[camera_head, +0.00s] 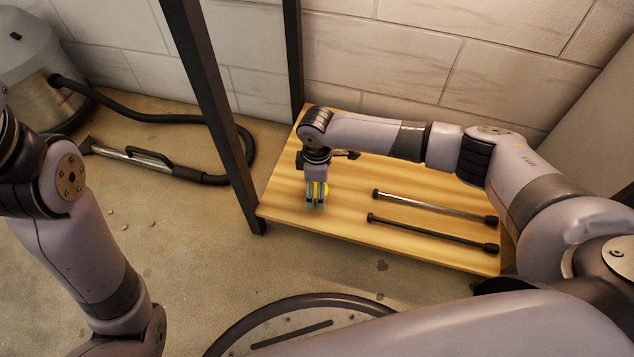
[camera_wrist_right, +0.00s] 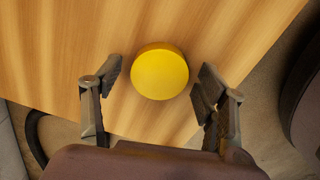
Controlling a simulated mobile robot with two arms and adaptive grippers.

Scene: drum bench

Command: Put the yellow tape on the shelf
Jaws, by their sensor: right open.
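The yellow tape (camera_wrist_right: 160,72) is a round yellow disc lying on a wooden board-like shelf (camera_head: 290,192). In the head view only a bit of the tape (camera_head: 324,188) shows behind my right gripper (camera_head: 315,205). My right gripper points down over the shelf's left part. In the right wrist view my right gripper (camera_wrist_right: 158,98) is open, one finger on each side of the tape, with a gap between each finger and the tape. My left arm shows at the left of the head view, but its gripper is out of view.
Two rods, one silver (camera_head: 435,207) and one black (camera_head: 430,234), lie on the shelf's right part. Dark upright posts (camera_head: 215,100) stand at the shelf's left end and back. A vacuum cleaner (camera_head: 38,85) with a black hose stands on the floor at far left.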

